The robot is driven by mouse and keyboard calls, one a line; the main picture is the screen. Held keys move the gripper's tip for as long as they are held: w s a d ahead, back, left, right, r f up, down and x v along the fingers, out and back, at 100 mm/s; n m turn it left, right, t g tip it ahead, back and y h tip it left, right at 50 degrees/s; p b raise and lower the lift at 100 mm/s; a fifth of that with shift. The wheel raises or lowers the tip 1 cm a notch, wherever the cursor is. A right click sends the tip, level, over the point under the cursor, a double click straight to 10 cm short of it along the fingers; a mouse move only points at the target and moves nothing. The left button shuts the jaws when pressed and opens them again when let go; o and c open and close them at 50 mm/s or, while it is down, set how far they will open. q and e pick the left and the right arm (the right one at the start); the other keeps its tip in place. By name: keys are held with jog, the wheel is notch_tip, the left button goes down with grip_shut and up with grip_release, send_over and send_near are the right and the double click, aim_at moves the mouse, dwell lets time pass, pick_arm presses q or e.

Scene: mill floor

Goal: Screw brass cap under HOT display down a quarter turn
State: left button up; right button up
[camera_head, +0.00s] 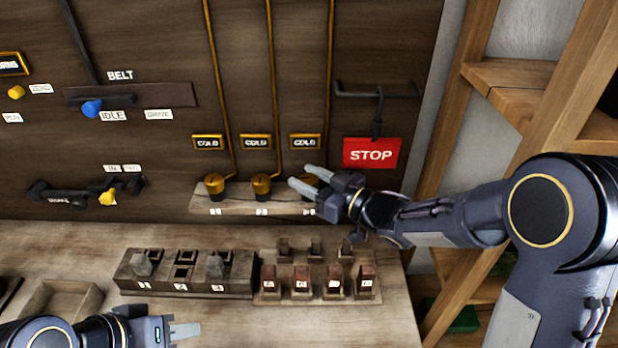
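Three brass caps stand in a row on a wooden ledge (240,206): the left cap (214,184), the middle cap (261,184) and the right cap (311,180). The left display (208,142), middle display (256,142) and right display (305,142) above them all appear to read COLD; I see no HOT. My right gripper (303,178) is at the right cap, its fingers apart and partly hiding it; I cannot tell whether they touch it. My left gripper (185,330) is low at the bottom left, away from the caps; its finger gap is not clear.
A red STOP sign (371,153) hangs just above my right gripper. The bench below holds a dark socket block (240,286) and a rack (318,297) of reddish blocks. A BELT lever with a blue knob (91,108) is at left. Wooden shelving (505,80) stands at right.

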jog(key=c, duration=0.6)
jog(key=shift+f+m+t+h+b, duration=0.2)
jog(key=shift+m+t+h+b, duration=0.15)
jog(key=shift+t+b, duration=0.45)
jog(key=shift+r+m+h+b, duration=0.15)
jog(key=shift+m+h+b, duration=0.3)
jog(key=shift+b, duration=0.2)
jog(key=o, duration=0.7)
